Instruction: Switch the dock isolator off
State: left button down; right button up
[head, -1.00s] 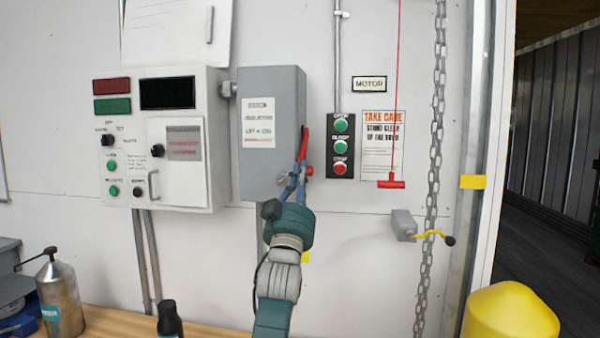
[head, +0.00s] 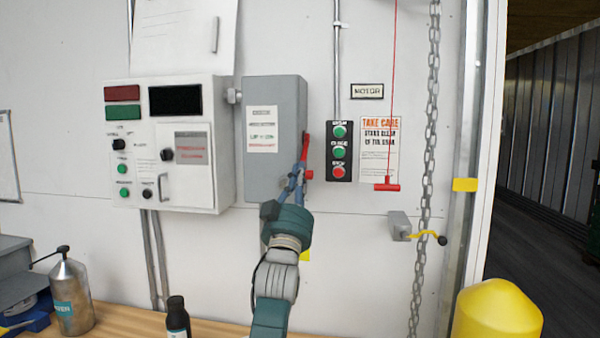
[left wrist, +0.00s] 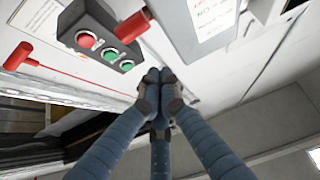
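The dock isolator is a grey box (head: 258,175) on the wall with a white label whose text is partly readable as "UP = ON". Its red lever (head: 305,142) is on the right side, with its upper end pointing up. A red part also shows lower, beside my fingers. My left gripper (head: 298,178) is just below the lever, at the box's lower right edge. In the left wrist view, the box (left wrist: 205,35) and red handle (left wrist: 131,27) lie beyond my left fingertips (left wrist: 158,88). The fingers are together with nothing visible between them. Contact with the lever is unclear. My right gripper is out of view.
A push-button station (head: 340,152) is close to the right of the lever. A red pull handle (head: 387,187) hangs on a cord, with a chain (head: 430,150) beyond. A control cabinet (head: 190,185) is at left. A bottle (head: 177,318) and metal can (head: 68,295) stand on the bench (head: 125,322).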

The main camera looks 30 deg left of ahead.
pick_arm(q)
notch_tip(320, 180, down, 9)
jog(key=b, duration=0.2)
jog(key=shift+r, duration=0.15)
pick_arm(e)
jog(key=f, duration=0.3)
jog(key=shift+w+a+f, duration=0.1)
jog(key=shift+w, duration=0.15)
pick_arm(q)
jog(key=shift+w, duration=0.1)
